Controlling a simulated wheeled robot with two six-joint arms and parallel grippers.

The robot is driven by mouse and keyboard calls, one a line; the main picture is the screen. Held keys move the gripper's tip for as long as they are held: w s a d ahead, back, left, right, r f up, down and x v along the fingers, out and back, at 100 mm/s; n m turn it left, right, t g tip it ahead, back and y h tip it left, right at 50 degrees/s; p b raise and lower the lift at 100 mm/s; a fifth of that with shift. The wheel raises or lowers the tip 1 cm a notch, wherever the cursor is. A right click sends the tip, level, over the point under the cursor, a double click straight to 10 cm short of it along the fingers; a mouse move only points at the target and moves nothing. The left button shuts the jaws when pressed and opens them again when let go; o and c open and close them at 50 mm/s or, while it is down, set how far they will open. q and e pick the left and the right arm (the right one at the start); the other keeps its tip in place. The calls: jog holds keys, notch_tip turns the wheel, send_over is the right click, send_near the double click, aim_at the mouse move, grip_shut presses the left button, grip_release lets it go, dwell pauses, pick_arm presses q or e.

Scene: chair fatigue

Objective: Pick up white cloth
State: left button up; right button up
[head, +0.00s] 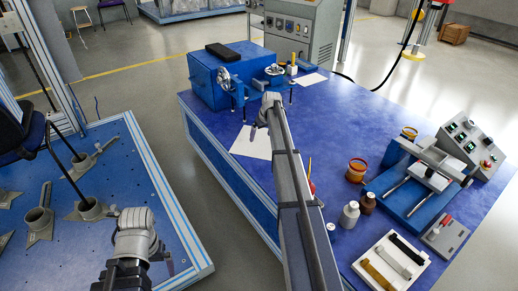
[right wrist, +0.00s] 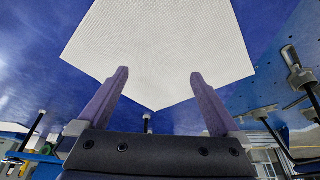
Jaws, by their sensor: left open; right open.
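A white cloth (head: 252,142) lies flat near the left edge of the blue table. In the right wrist view, the white cloth (right wrist: 158,45) is a pale woven sheet with one corner pointing toward my gripper. My right gripper (head: 258,124) is over the cloth in the head view, partly hidden by its own arm. In the right wrist view, my right gripper (right wrist: 155,85) has its two purple fingers wide apart, with nothing held between them. My left gripper (head: 140,238) is open at the lower left, away from the cloth and mostly hidden by its wrist.
A blue machine (head: 220,82) stands behind the cloth. Another white sheet (head: 309,79) lies farther back. Bottles (head: 348,215), a blue fixture (head: 410,200) and a white tray (head: 390,264) stand to the right. The middle of the blue table (head: 335,125) is clear.

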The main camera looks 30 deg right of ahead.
jog(key=b+x, duration=0.1)
jog(key=x, duration=0.1)
jog(key=shift+w+f+b, duration=0.1)
jog(key=shift+f+b, duration=0.2)
pick_arm(q)
notch_tip(320, 180, down, 2)
jog(key=shift+f, duration=0.25)
pick_arm(e)
jog(key=shift+c, duration=0.6)
